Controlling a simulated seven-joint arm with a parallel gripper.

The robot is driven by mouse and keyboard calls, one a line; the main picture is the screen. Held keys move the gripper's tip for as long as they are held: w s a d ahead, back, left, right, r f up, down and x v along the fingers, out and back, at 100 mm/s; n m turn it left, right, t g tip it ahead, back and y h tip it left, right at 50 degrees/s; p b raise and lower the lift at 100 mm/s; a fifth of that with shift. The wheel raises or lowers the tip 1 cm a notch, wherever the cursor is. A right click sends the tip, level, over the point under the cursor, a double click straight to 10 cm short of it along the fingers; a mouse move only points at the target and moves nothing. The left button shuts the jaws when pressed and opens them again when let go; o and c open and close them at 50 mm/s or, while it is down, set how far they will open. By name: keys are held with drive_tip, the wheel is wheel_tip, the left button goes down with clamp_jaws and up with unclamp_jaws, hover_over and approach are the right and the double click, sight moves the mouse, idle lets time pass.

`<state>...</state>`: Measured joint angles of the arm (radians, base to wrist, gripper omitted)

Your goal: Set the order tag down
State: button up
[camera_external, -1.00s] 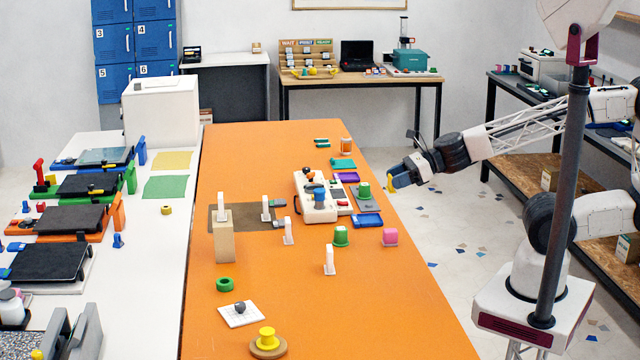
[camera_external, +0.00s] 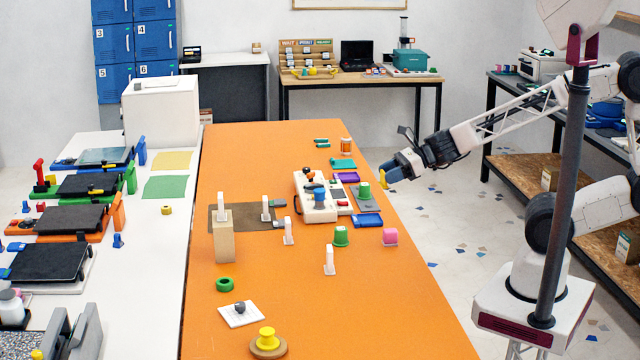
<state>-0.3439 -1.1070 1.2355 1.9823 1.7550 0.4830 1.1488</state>
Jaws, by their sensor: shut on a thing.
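My gripper (camera_external: 386,172) is at the right edge of the orange table, at the end of the arm reaching in from the right. It is shut on a small yellow piece (camera_external: 383,167) at its tip, with blue showing right beside it. The piece is too small to tell whether it is the order tag. It is held up, apart from the tabletop (camera_external: 330,310). Several white upright pieces stand on the table, one of them on a tan block (camera_external: 223,240).
The table's front right is clear. A dark pole (camera_external: 562,200) stands before my arm.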

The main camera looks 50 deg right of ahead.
drive_tip(key=w+d+r+n+g+y, duration=0.1)
drive_tip(key=w+d, duration=0.6)
drive_tip(key=d, duration=0.2)
drive_tip(key=w+d+n+g+y, duration=0.1)
drive_tip(key=w+d+n+g, duration=0.1)
drive_tip(key=w+d, duration=0.65)
drive_tip(key=w+d+r, duration=0.1)
drive_tip(key=d+r, duration=0.1)
drive_tip(key=d, duration=1.5)
wheel_tip(320, 180, down, 18)
drive_tip(key=shift+n+g, duration=0.4)
drive_tip(key=shift+w+a+f, duration=0.1)
drive_tip(key=w+d, duration=0.1)
drive_tip(key=w, duration=0.4)
drive_tip(key=w+f, duration=0.1)
drive_tip(key=w, duration=0.4)
drive_tip(key=w+d, duration=0.1)
drive_tip(key=w, duration=0.4)
drive_tip(key=shift+w+d+f, duration=0.2)
drive_tip(key=shift+w+d, duration=0.1)
drive_tip(key=shift+w, duration=0.1)
drive_tip(key=shift+f, duration=1.8)
